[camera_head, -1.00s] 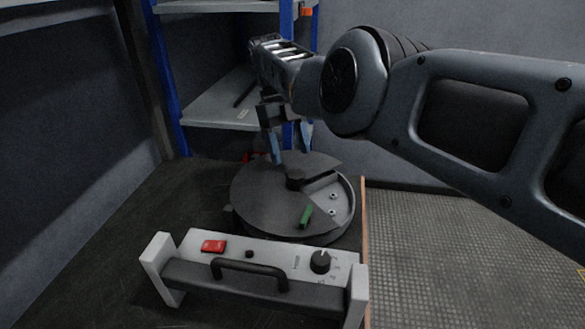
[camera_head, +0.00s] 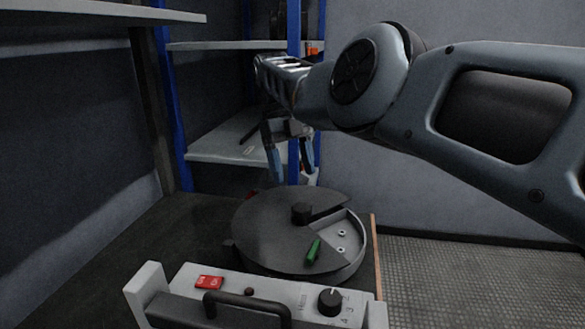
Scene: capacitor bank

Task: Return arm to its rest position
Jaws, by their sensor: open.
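My gripper (camera_head: 291,165) hangs at the end of my arm with its two blue-tipped fingers apart and nothing between them. It points down and stands above the back of a round dark turntable-like device (camera_head: 265,230). A gap shows between the fingertips and the disc's black centre knob (camera_head: 301,213). My arm reaches in from the right across the upper picture.
A control box (camera_head: 265,292) with a red switch (camera_head: 209,282), a black handle and a dial (camera_head: 331,301) stands at the front of the dark table. Shelves with blue posts (camera_head: 293,30) stand behind my gripper. The grated floor (camera_head: 450,275) at right is clear.

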